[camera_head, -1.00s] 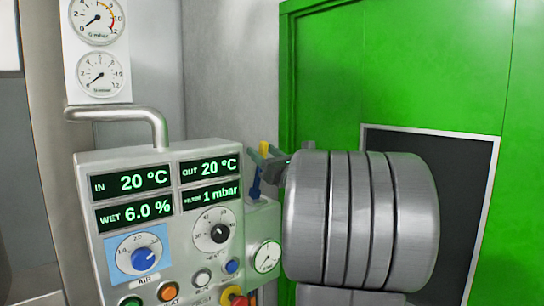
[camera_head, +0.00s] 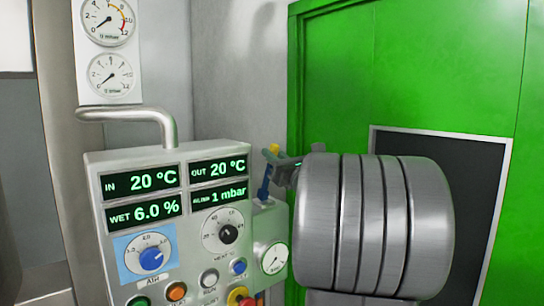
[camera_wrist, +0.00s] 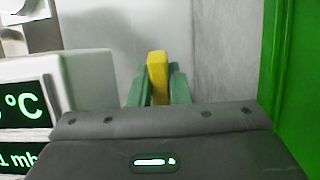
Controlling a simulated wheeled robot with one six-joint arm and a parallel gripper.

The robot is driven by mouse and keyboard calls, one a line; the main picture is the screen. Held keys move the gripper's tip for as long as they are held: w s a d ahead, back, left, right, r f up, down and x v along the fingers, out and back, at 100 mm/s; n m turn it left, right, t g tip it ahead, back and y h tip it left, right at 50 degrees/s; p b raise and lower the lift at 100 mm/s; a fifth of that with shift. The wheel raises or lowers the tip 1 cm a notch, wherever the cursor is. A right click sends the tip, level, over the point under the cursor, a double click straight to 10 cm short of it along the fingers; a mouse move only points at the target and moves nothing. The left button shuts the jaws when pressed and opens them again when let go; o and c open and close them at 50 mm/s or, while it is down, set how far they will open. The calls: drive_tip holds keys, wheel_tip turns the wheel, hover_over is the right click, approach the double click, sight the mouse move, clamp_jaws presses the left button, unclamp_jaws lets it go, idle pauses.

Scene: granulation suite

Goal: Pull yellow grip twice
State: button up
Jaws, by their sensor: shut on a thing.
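The yellow grip (camera_head: 274,149) tops a blue lever (camera_head: 264,186) beside the right edge of the control panel. In the wrist view the yellow grip (camera_wrist: 157,76) stands between the two green fingers. My gripper (camera_head: 272,157) is shut on the yellow grip; it also shows in the wrist view (camera_wrist: 158,84). The lower part of the grip and the lever are hidden behind the gripper body in the wrist view.
The control panel (camera_head: 98,168) with lit displays, dials and buttons stands left of the lever. A small gauge (camera_head: 273,258) sits below the lever. Two gauges (camera_head: 109,74) hang above a bent pipe (camera_head: 166,124). A green door (camera_head: 440,60) is at right.

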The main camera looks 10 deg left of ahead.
drive_tip(key=shift+b+v, duration=0.4)
drive_tip(key=shift+v, duration=0.85)
drive_tip(key=shift+f, duration=0.15)
drive_tip(key=shift+s+d+f+b, duration=0.75)
drive_tip(key=shift+d+f+b, duration=0.15)
drive_tip(key=shift+d+f, duration=0.05)
